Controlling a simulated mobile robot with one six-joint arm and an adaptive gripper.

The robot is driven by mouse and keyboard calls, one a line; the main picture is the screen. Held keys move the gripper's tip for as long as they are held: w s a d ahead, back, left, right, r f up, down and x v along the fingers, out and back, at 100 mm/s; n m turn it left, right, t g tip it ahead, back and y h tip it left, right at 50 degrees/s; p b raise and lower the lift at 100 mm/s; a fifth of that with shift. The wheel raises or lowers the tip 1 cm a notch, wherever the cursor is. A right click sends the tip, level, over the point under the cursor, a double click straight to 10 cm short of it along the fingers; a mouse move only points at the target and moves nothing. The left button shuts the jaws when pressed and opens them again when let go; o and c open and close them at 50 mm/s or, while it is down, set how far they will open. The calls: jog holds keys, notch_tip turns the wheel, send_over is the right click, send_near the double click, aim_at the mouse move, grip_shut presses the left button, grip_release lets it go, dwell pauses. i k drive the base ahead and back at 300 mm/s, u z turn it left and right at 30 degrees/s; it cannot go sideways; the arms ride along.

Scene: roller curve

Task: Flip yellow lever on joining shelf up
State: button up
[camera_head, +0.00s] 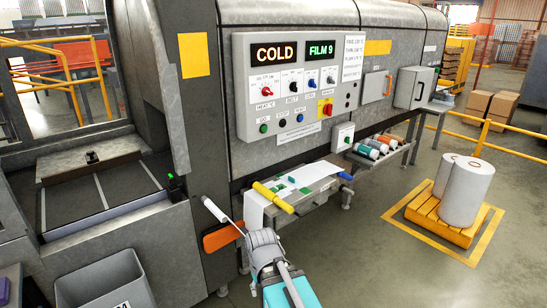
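The joining shelf (318,186) is a grey ledge below the control panel, with white film over part of it. The yellow lever (273,197) is a thick yellow bar lying low and slantwise across the shelf's left part, over the film. My gripper (262,240) is grey, at the end of my teal and grey arm, in front of and below the lever. A gap shows between it and the lever in the picture. Its fingers are too small and turned away to tell whether they are open.
A white rod (215,210) and an orange plate (222,237) are just left of my gripper. The control panel (297,84) is above the shelf. A grey bin (105,282) stands at lower left. White rolls (467,192) stand on a yellow pallet at right, with clear floor before it.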

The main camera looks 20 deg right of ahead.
aim_at(269, 194)
jog(key=u, duration=0.05)
jog(key=i, duration=1)
jog(key=z, duration=0.05)
